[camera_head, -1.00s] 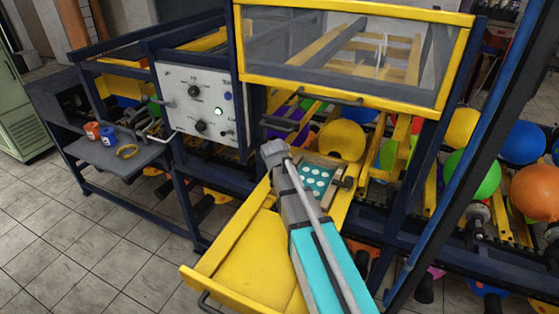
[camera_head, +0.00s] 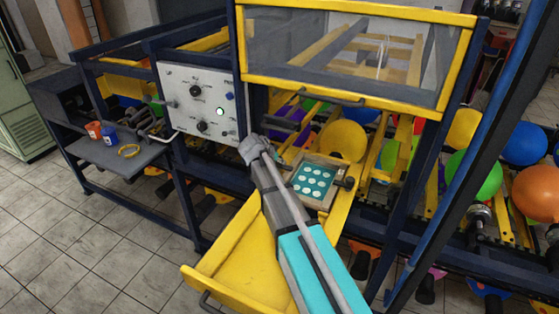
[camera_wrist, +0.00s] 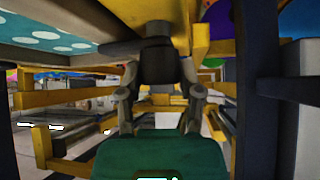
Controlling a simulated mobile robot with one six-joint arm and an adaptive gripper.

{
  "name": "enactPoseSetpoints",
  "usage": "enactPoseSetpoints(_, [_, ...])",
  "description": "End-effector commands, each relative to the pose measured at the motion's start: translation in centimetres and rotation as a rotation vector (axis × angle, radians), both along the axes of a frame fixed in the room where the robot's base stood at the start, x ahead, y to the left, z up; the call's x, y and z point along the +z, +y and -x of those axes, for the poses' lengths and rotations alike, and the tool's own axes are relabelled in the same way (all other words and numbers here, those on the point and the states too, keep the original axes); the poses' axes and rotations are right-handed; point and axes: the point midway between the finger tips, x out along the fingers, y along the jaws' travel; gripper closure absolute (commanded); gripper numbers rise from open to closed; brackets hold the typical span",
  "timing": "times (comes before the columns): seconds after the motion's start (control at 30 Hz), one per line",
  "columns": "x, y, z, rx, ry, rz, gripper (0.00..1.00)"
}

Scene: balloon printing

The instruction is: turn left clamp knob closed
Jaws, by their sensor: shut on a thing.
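A wooden-edged frame with a teal, white-dotted plate (camera_head: 316,181) sits above the yellow drawer in the head view. The plate's underside edge also shows at the upper left of the wrist view (camera_wrist: 45,32). My gripper (camera_wrist: 162,82) is shut on a dark, rounded knob (camera_wrist: 158,62) beside that plate, one finger on each side. I take it as the left clamp knob; its turn angle cannot be told. In the head view my arm hides this knob and the fingers. The right clamp knob (camera_head: 346,183) is visible on the frame's other side.
The pulled-out yellow drawer (camera_head: 235,268) lies below my arm. A control panel (camera_head: 198,100) stands left, and a clear yellow-framed guard (camera_head: 350,55) hangs above. Dark posts and yellow beams (camera_wrist: 228,90) crowd the gripper's surroundings.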

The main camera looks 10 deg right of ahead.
Motion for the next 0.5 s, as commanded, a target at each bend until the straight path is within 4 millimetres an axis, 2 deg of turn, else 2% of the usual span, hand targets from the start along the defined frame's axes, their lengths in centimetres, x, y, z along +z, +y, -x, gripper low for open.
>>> enactPoseSetpoints(0.43, [-0.09, -0.16, 0.19, -0.020, 0.005, -0.001, 1.00])
enactPoseSetpoints(0.47, [-0.09, -0.17, 0.20, -0.020, 0.005, -0.001, 0.49])
enactPoseSetpoints(0.5, [-0.08, -0.17, 0.20, -0.020, 0.004, 0.000, 0.41])
